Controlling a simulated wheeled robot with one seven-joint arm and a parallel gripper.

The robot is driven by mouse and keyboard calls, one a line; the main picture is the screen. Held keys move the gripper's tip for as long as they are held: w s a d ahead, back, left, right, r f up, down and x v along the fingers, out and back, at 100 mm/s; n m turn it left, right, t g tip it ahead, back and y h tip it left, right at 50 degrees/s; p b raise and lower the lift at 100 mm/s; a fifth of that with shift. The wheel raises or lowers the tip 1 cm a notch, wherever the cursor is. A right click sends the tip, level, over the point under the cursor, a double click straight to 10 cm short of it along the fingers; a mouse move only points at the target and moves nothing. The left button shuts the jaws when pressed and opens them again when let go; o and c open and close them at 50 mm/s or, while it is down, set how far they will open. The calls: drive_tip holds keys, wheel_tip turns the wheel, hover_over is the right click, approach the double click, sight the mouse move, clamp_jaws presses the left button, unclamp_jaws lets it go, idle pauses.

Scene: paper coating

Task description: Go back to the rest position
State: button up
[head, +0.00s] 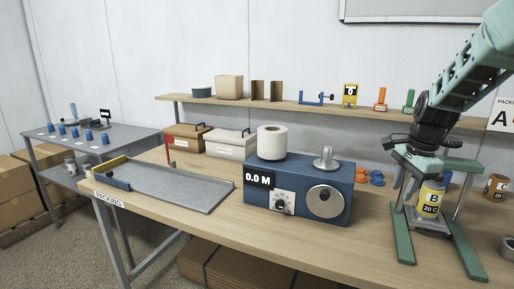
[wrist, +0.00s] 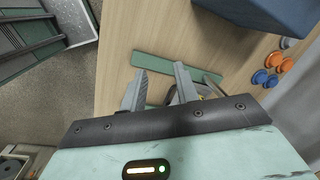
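My gripper (head: 408,186) is at the right of the bench in the head view, at the end of my raised arm. It is in front of a green stand (head: 404,240) that holds a yellow-labelled bottle marked B (head: 431,202). In the wrist view my gripper (wrist: 160,82) has its two grey fingers apart, with no held object visible between them. Green bars of the stand (wrist: 150,62) lie beyond the fingers. Whether the gripper touches the stand is unclear.
A blue machine (head: 259,215) reading 0.0 M stands left of my gripper; its edge shows in the wrist view (wrist: 250,14). Orange and blue discs (wrist: 274,59) lie nearby. A grey tray (head: 185,188) is farther left. A shelf (head: 290,105) runs behind. The front bench edge is clear.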

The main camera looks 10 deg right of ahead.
drive_tip(key=s+a+n+g+y, duration=0.1)
drive_tip(key=s+a+n, duration=0.5)
drive_tip(key=a, duration=0.6)
drive_tip(key=s+a+n, duration=0.5)
drive_tip(key=a+n, duration=0.2)
drive_tip(key=a, duration=0.4)
drive_tip(key=s+a+f+n, duration=0.1)
drive_tip(key=s+a+n, duration=0.3)
drive_tip(key=s, duration=0.5)
drive_tip(key=s+a+f+n, duration=0.1)
drive_tip(key=s+a+n, duration=0.3)
drive_tip(key=s+n, duration=0.4)
drive_tip(key=shift+s+f+n+g+h, duration=0.3)
drive_tip(key=shift+s+f+g+h, duration=0.1)
drive_tip(key=shift+s, duration=0.2)
